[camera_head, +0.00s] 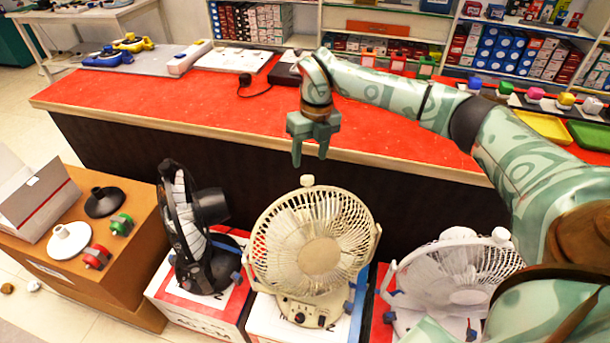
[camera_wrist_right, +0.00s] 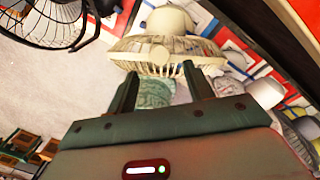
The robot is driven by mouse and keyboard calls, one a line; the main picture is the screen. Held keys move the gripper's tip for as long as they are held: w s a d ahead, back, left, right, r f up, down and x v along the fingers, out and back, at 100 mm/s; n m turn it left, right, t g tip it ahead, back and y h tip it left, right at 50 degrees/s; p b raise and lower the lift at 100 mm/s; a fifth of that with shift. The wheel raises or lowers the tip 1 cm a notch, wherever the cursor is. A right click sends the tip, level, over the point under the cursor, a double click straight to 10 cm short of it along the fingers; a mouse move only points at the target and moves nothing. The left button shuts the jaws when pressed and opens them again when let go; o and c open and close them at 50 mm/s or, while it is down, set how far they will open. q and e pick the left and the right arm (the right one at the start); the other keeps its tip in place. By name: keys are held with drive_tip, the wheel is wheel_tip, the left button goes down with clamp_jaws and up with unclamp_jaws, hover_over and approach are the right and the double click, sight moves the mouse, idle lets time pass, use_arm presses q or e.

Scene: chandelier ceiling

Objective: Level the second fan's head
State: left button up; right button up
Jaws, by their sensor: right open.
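Three fans stand in a row on boxes in the head view. The black fan (camera_head: 190,228) is at left, its head turned to the side. The second fan (camera_head: 318,250) is cream, in the middle, with its round cage facing me and tipped somewhat upward. The white fan (camera_head: 455,275) is at right, partly hidden by my arm. My right gripper (camera_head: 311,150) hangs open and empty above the cream fan's knob (camera_head: 307,180), apart from it. In the right wrist view, the cream cage (camera_wrist_right: 165,55) lies beyond the open fingers (camera_wrist_right: 160,90). My left gripper is not seen.
The red counter (camera_head: 200,105) runs behind the fans, its front edge close to my right gripper. A cardboard box (camera_head: 130,235) with fan parts stands at left. Trays (camera_head: 545,126) with coloured items lie at the counter's right. Stocked shelves stand behind.

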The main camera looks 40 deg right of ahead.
sight(307, 177)
drive_tip(key=f, duration=0.1)
drive_tip(key=f+b, duration=0.1)
drive_tip(key=f, duration=0.3)
drive_tip(key=shift+a+f, duration=0.1)
drive_tip(key=shift+a, duration=0.15)
drive_tip(key=shift+f, duration=0.45)
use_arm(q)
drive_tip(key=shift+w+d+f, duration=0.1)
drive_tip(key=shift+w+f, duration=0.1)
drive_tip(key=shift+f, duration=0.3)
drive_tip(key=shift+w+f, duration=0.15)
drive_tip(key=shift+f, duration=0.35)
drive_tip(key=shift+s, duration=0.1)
